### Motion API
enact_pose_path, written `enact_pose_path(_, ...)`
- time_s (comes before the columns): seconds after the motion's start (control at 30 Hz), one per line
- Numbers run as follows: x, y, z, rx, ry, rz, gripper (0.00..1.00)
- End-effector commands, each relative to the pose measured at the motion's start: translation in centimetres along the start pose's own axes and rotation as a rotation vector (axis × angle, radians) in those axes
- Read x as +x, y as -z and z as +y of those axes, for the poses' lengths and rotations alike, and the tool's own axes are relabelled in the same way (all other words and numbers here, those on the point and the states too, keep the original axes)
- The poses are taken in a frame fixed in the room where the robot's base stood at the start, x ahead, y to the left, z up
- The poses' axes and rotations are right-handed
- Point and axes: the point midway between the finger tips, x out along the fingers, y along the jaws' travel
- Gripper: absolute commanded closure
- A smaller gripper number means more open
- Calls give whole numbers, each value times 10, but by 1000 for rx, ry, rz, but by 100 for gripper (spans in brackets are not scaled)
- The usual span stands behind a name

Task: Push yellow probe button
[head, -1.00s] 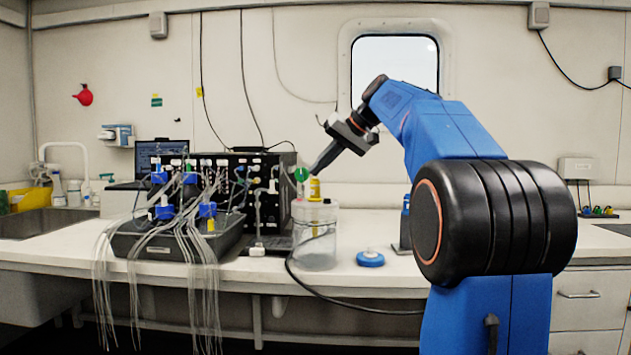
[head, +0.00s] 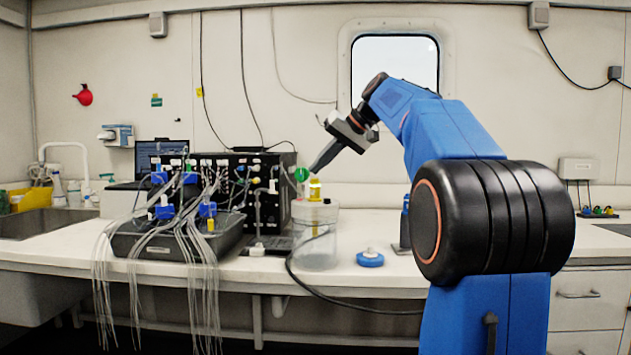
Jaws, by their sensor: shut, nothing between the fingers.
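The yellow probe button (head: 315,190) stands on top of a clear, lidded jar (head: 316,254) on the counter. My gripper (head: 314,169) is shut and empty, pointing down and to the left. Its tip shows right above the yellow button in the head view. I cannot tell whether the tip touches the button or is a little apart from it. A round green part (head: 302,174) shows just left of the tip.
A black instrument (head: 277,215) with many cables stands left of the jar. A tray (head: 165,247) with blue clips and clear tubes is in front of it. A blue-and-white round cap (head: 370,259) lies right of the jar. A black cable runs along the counter front.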

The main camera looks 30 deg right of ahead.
Motion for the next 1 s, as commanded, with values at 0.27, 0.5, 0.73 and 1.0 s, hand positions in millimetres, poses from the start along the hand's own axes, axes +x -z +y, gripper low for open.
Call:
enact_pose_path(0.27, -3, 2, -2, -1, 0, 0, 100)
enact_pose_path(0.5, -7, 6, -5, -2, 0, 0, 100)
enact_pose_path(0.73, -20, 15, -15, -2, 0, 0, 100)
enact_pose_path(1.0, -36, 27, -26, -2, 0, 1, 100)
